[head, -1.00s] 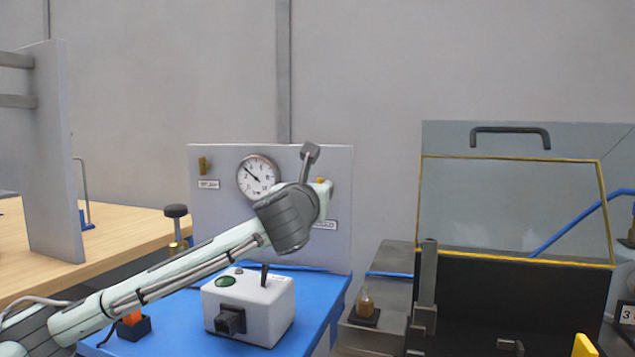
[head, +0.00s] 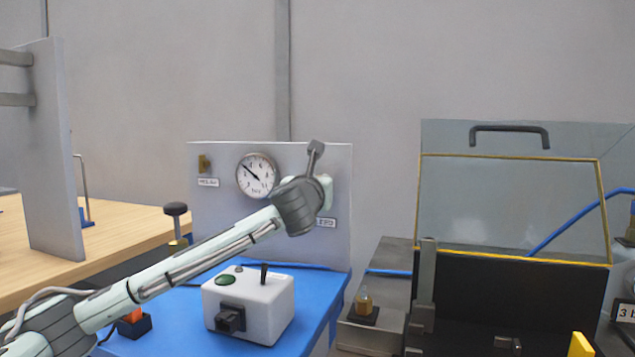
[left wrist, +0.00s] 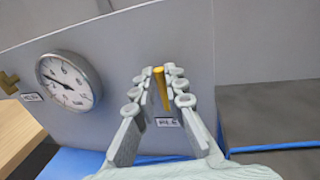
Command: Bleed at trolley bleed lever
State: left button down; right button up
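The bleed lever is a slim yellow lever (left wrist: 161,90) on the grey panel (head: 225,215), above a small white label (left wrist: 168,122) whose text is hard to read. In the left wrist view, my left gripper (left wrist: 160,76) is open, with one finger on each side of the lever. I cannot tell whether either finger touches it. In the head view, my wrist hides the lever and the fingers. A round gauge (head: 257,176) is on the panel left of the gripper and also shows in the left wrist view (left wrist: 68,82). My right gripper is out of view.
A white control box (head: 250,306) with a green button and black switch stands on the blue trolley top (head: 180,335). A brass fitting (head: 204,163) is at the panel's upper left. A dark-based clear guard (head: 515,205) stands right. A wooden bench (head: 120,235) is left.

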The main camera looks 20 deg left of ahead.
pick_arm(q)
jog(key=a+f+n+g+h, duration=0.2)
jog(key=a+f+n, duration=0.3)
jog(key=n, duration=1)
jog(key=shift+a+n+h, duration=0.35)
jog(key=shift+n+h, duration=0.05)
jog(key=shift+h, duration=0.3)
jog(key=shift+w, duration=0.1)
dwell(0.4)
jog(key=c, duration=1.6)
grip_release()
jog(key=s, duration=0.4)
jog(key=s+r, duration=0.1)
jog(key=s, duration=0.3)
jog(key=s+r, duration=0.1)
jog(key=s, duration=0.2)
jog(key=shift+s+a+r, duration=0.2)
jog(key=shift+s, duration=0.2)
